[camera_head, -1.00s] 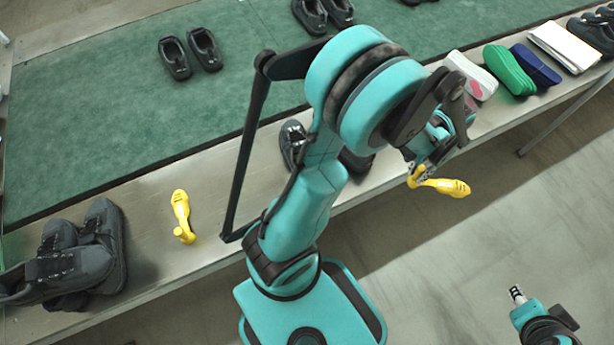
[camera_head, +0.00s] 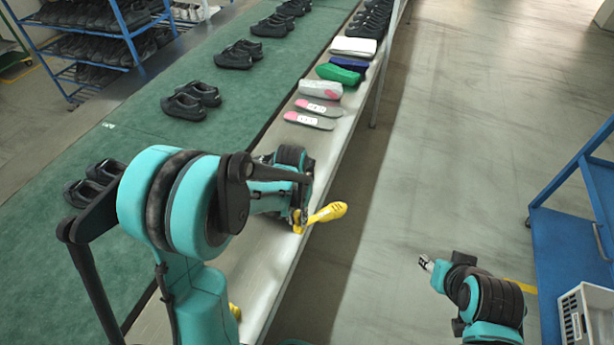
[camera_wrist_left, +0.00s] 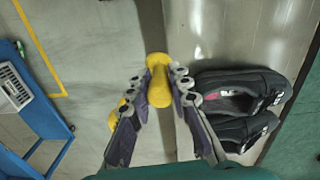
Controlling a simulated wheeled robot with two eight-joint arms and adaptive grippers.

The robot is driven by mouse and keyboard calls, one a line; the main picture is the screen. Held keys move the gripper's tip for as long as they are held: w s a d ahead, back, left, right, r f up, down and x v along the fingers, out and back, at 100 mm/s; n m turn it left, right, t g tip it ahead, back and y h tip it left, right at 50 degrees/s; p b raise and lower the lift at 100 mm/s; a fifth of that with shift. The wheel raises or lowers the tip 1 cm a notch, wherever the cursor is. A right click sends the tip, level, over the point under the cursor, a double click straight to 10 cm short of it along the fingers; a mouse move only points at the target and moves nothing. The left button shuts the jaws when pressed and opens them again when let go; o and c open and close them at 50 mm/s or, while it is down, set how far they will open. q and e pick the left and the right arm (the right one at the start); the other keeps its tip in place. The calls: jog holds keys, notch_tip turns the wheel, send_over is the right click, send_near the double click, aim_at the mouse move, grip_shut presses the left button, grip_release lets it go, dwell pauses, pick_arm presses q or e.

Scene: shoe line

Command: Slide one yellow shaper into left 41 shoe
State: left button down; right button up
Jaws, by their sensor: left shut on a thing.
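A yellow shaper (camera_head: 328,213) is held by my left gripper (camera_head: 299,221) just beyond the bench's right edge in the head view. In the left wrist view the shaper (camera_wrist_left: 159,92) stands between the closed fingers (camera_wrist_left: 160,78). A pair of dark shoes (camera_wrist_left: 238,92) lies on the bench to its right, apart from it, with openings showing. I cannot read which is the left 41. My right gripper (camera_head: 426,263) is over the floor, too small to judge.
Two insoles (camera_head: 309,121), a white-and-pink roll (camera_head: 320,90), a green piece (camera_head: 338,74) and a blue piece (camera_head: 349,64) lie along the bench. The green conveyor (camera_head: 150,133) carries several shoe pairs. A blue cart (camera_head: 562,246) stands right; the floor between is clear.

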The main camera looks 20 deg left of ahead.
pick_arm(q)
jog(key=shift+s+n+b, duration=0.15)
jog(key=shift+n+b, duration=0.2)
jog(key=shift+n, duration=1.45)
jog(key=n, duration=0.4)
jog(key=shift+s+d+g, duration=0.1)
jog(key=shift+s+g, duration=0.1)
jog(key=shift+g, duration=0.1)
jog(key=n, duration=0.4)
jog(key=shift+s+r+n, duration=0.3)
jog(key=shift+s+r, duration=0.05)
jog(key=n, duration=0.6)
jog(key=shift+s+d+r+h, duration=0.1)
jog(key=shift+s+r+h, duration=0.2)
jog(key=shift+h, duration=0.1)
jog(key=n, duration=0.4)
jog(key=n+h, duration=0.1)
jog(key=n, duration=0.1)
jog(key=shift+s+d+r, duration=0.1)
jog(key=shift+s+r, duration=0.15)
jog(key=shift+s, duration=0.1)
jog(key=shift+n, duration=0.3)
